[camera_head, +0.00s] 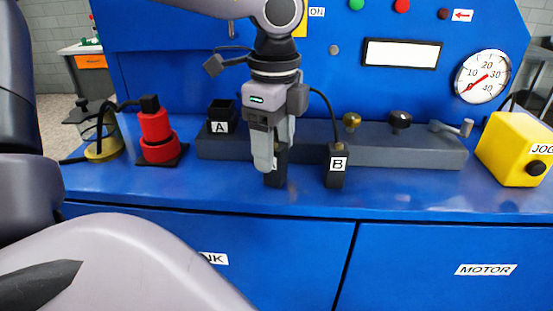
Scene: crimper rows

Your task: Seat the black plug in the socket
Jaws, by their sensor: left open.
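My left gripper (272,158) points down at the front edge of the grey block, open. A black block (277,180) with a partly hidden white label stands right behind and below its fingers; I cannot tell whether they touch it. Another black block marked B (337,169) stands to the right, with a black cable rising from its top. A black open-topped box marked A (221,116) sits at the left end of the grey block. Which piece is the plug is unclear. My right gripper is out of view.
The long grey block (400,151) carries a brass knob (351,121), a black knob (400,121) and a lever (452,128). The red cylinder (158,131) stands left; a yellow JOG box (513,150) stands right. The blue bench front strip (410,193) is clear.

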